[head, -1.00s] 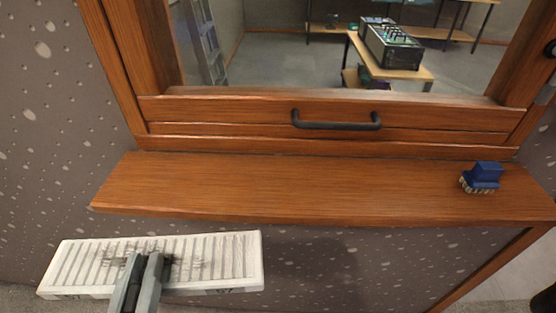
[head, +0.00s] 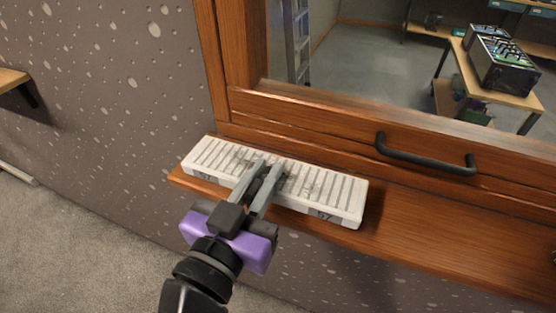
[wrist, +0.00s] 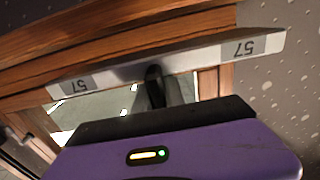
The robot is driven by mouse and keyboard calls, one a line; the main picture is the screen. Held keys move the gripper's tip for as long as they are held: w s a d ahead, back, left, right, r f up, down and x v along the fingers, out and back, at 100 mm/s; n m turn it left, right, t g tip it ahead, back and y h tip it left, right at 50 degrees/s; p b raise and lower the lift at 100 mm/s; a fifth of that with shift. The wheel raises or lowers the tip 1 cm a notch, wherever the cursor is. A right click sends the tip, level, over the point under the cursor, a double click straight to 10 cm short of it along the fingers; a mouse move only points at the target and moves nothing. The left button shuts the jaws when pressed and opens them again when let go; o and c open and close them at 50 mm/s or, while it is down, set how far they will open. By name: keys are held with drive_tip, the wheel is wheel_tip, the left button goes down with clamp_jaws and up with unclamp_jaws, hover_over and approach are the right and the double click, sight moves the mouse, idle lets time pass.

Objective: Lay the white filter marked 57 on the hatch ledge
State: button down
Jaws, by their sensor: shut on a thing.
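The white filter (head: 338,190) is a long, flat, ribbed slab with 57 labels near both ends of its front edge. In the head view it is over the left end of the wooden hatch ledge (head: 450,235), its front edge near or past the ledge's front edge. I cannot tell whether it touches the ledge or hovers just above. My gripper (head: 264,178) is shut on the middle of the filter, reaching in from the front. The wrist view shows the filter (wrist: 205,58) edge-on, with my fingers (wrist: 155,88) at its middle.
The closed hatch window has a dark handle (head: 425,158) on its lower frame, right of the filter. The ledge to the right is clear where it shows. A small wooden shelf (head: 12,79) is on the wall at far left. Behind the glass stands a table (head: 505,85) with equipment.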

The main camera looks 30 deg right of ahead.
drive_tip(key=p+x, duration=0.1)
drive_tip(key=x, duration=0.4)
drive_tip(key=shift+w+d, duration=0.15)
wheel_tip(320, 180, down, 3)
drive_tip(key=shift+f+p, duration=0.15)
drive_tip(key=shift+p, duration=0.2)
drive_tip(key=shift+f, duration=0.1)
drive_tip(key=shift+f+b, duration=0.3)
drive_tip(key=shift+b, duration=0.1)
drive_tip(key=c, duration=1.4)
unclamp_jaws()
drive_tip(key=shift+r, duration=0.15)
